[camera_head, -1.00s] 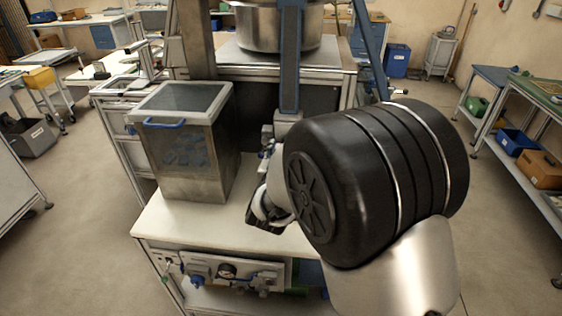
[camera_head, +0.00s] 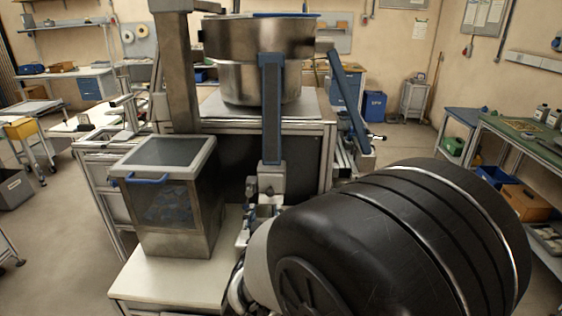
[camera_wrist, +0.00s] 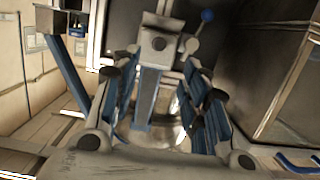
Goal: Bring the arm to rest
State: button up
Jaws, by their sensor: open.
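My arm's black rounded link fills the lower right of the head view, in front of the bench. My gripper shows in the wrist view (camera_wrist: 160,75), its two fingers spread apart with nothing held between them. A grey block with blue parts lies beyond the fingers there. In the head view the gripper is mostly hidden behind my arm, low near the bench's right part.
A metal bin with a blue-handled lid (camera_head: 165,195) stands on the white bench (camera_head: 165,280), left of my arm. A steel bowl (camera_head: 255,50) sits behind on a grey stand, with blue-faced posts nearby. A green-topped table (camera_head: 530,140) stands at right.

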jog(key=s+d+r+n+g+y, duration=0.1)
jog(key=s+d+r+g+y, duration=0.2)
jog(key=s+d+r+g, duration=0.35)
jog(key=s+d+f+g+h, duration=0.1)
jog(key=s+d, duration=0.4)
jog(key=s, duration=0.3)
jog(key=s+d+f+g+h, duration=0.1)
jog(key=s+d, duration=0.3)
jog(key=s, duration=0.5)
jog(key=s+d+f+m+g+h, duration=0.1)
jog(key=s+d+f+g, duration=0.1)
jog(key=s+d, duration=0.3)
jog(key=s, duration=0.3)
jog(key=shift+s+d+f+g, duration=0.15)
jog(key=shift+d+f+g, duration=0.1)
jog(key=shift+d+g, duration=0.1)
